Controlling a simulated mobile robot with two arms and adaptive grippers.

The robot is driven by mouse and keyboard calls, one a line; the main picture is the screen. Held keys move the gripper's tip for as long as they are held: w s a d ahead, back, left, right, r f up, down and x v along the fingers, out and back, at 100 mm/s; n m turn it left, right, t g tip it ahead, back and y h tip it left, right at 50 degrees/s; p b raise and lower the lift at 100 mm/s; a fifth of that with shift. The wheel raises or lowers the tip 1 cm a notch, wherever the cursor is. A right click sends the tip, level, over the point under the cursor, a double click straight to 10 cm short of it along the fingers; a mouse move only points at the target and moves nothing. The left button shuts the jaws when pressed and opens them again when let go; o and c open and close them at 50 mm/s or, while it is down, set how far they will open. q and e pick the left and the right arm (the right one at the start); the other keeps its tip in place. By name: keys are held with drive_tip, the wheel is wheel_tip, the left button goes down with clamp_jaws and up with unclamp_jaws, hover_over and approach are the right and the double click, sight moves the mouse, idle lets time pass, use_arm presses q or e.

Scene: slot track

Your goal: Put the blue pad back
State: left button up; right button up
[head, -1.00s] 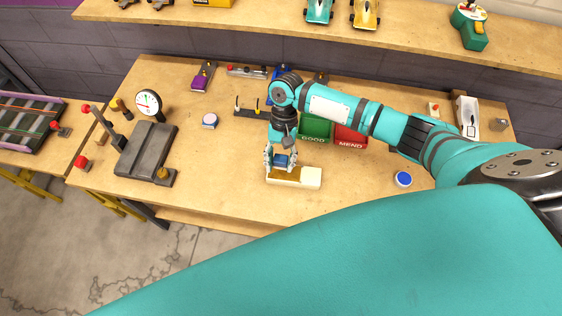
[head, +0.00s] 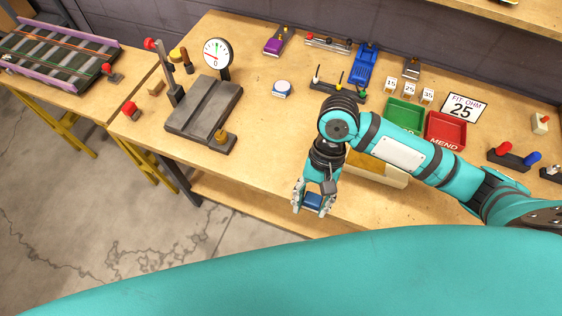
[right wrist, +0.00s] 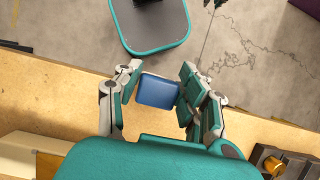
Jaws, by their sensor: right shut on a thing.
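My right gripper (head: 312,203) is shut on the blue pad (head: 314,199), a small blue block held between its fingers. It hangs near the front edge of the workbench (head: 250,188), left of a cream holder (head: 395,178) with a yellow-brown top, partly hidden by my right arm. In the right wrist view the pad (right wrist: 157,90) sits between the fingers of the gripper (right wrist: 158,92), above the bench edge with floor beyond. My left gripper is not in view.
A dark gauge stand (head: 204,112) with a round dial (head: 217,53) stands at left. A green tray (head: 405,116) and a red MEND tray (head: 446,131) lie behind my arm. A round blue-and-white item (head: 282,88) is mid-bench. Bare bench lies between stand and gripper.

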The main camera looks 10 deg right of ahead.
drive_tip(key=shift+a+f, duration=0.1)
drive_tip(key=shift+f, duration=0.05)
drive_tip(key=w, duration=0.5)
drive_tip(key=shift+w, duration=0.15)
drive_tip(key=p, duration=0.1)
hover_over(293, 165)
drive_tip(key=w, duration=0.1)
drive_tip(key=shift+d+f, duration=0.3)
drive_tip(key=shift+f, duration=0.35)
drive_tip(key=shift+w+f, duration=0.1)
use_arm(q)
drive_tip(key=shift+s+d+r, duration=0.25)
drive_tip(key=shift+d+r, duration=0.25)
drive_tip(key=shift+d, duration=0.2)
use_arm(e)
drive_tip(key=shift+f, duration=1.65)
use_arm(q)
drive_tip(key=shift+p, duration=0.3)
use_arm(e)
drive_tip(key=shift+f, duration=0.1)
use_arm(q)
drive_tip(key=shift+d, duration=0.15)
use_arm(e)
drive_tip(key=o, duration=1.1)
drive_tip(key=shift+o, duration=0.2)
use_arm(q)
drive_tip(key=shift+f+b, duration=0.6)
drive_tip(key=shift+b, duration=0.05)
use_arm(e)
drive_tip(key=v, duration=1.2)
